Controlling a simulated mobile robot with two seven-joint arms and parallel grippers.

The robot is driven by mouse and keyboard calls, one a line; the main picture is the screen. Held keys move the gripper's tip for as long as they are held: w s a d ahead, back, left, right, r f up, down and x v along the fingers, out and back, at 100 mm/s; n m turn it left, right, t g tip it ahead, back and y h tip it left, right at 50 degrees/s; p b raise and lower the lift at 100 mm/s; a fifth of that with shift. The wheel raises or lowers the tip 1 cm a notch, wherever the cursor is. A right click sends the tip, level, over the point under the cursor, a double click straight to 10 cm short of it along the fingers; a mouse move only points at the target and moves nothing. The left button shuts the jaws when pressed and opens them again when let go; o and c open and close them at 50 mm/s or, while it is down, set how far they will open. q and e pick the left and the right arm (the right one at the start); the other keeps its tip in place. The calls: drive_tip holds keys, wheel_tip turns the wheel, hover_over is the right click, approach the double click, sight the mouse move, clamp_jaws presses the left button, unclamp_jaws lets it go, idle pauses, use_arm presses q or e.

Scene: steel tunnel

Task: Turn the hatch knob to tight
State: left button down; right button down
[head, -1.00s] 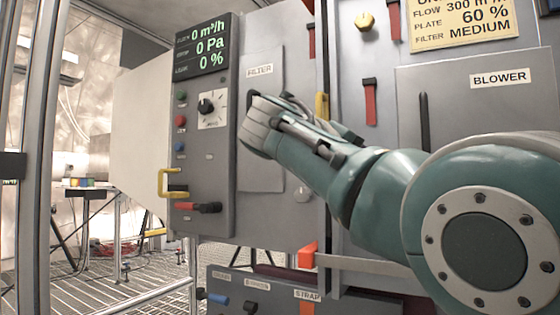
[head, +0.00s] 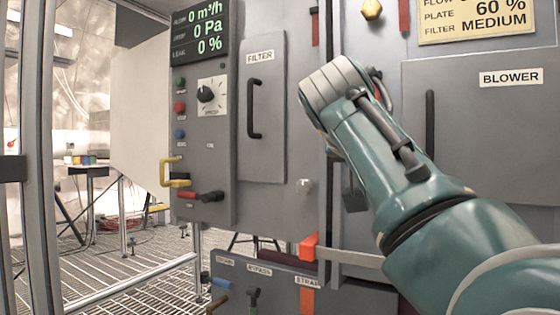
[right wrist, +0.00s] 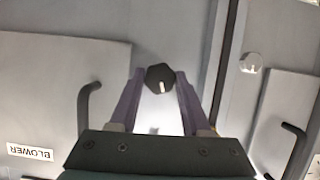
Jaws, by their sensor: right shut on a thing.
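In the right wrist view a dark faceted knob (right wrist: 159,80) with a pale mark sits on the grey panel beside the blower door. My right gripper (right wrist: 160,74) has its two purple fingers on either side of this knob, shut on it. The mark points downward in that view. In the head view my right forearm and wrist cover the knob and the fingertips. No tight label can be read near the knob. My left gripper is not in view.
The blower door (head: 480,140) with its dark handle is right of my wrist. The filter door (head: 262,150) and a small silver knob (head: 304,186) are to the left. A control panel (head: 205,150) stands farther left. An orange-tipped bar (head: 309,246) sticks out below.

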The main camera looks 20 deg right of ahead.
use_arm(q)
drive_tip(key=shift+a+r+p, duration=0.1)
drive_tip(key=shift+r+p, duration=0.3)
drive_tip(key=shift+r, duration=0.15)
use_arm(e)
drive_tip(key=shift+r+m+t+y, duration=0.15)
drive_tip(key=shift+m+t+y, duration=0.25)
drive_tip(key=shift+m+t, duration=0.55)
drive_tip(key=shift+m, duration=0.45)
drive_tip(key=c, duration=0.8)
unclamp_jaws()
drive_tip(key=shift+o, duration=0.8)
drive_tip(key=shift+s, duration=0.1)
